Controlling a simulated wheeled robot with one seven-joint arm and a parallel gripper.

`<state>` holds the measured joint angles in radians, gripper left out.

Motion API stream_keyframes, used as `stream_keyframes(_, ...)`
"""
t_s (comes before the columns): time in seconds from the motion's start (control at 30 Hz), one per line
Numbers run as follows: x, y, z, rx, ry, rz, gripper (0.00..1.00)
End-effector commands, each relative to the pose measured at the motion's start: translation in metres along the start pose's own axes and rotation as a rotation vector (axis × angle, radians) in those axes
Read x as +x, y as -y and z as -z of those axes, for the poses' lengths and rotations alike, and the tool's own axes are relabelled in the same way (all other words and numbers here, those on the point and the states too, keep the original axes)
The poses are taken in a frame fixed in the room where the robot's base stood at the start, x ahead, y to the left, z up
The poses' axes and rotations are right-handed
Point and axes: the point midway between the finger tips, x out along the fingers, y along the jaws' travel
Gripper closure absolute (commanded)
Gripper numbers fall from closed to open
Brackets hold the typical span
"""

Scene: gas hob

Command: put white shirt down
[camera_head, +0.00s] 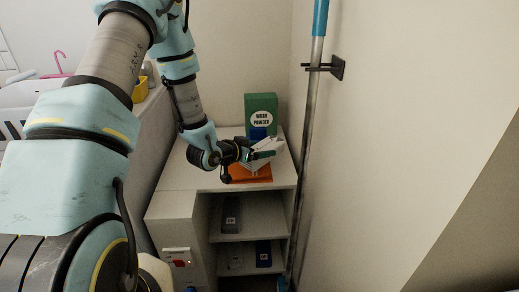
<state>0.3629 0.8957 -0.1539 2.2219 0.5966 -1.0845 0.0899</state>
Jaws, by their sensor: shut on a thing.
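My gripper (247,154) is above the top of a white cabinet (178,178), at the end of my arm. It is shut on a white thing (268,146), which looks like the folded white shirt and is small in view. An orange folded cloth (252,174) lies on the cabinet top just below the gripper. The white shirt is over the orange cloth; I cannot tell whether they touch. The gripper and wrist hide part of the shirt.
A green wash powder box (261,103) stands behind the gripper, against the wall. A blue-topped pole (313,105) in a wall bracket (337,67) stands to the right. Shelves (237,222) below hold dark boxes. The cabinet top left of the wrist is bare.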

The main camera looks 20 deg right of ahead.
Motion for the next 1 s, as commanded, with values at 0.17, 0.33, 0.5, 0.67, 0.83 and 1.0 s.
stream_keyframes(0.17,0.002,0.0,-0.005,0.0,-0.001,0.0,0.85)
stream_keyframes(0.33,0.004,0.0,-0.009,0.0,-0.001,0.0,0.85)
stream_keyframes(0.5,0.004,0.0,-0.009,0.0,0.0,0.0,0.0)
stream_keyframes(0.67,0.003,0.0,-0.008,0.0,0.0,0.0,0.0)
stream_keyframes(0.83,0.0,0.0,0.001,0.0,0.0,0.0,0.0)
stream_keyframes(1.0,-0.028,0.001,-0.001,-0.001,0.0,0.002,0.0)
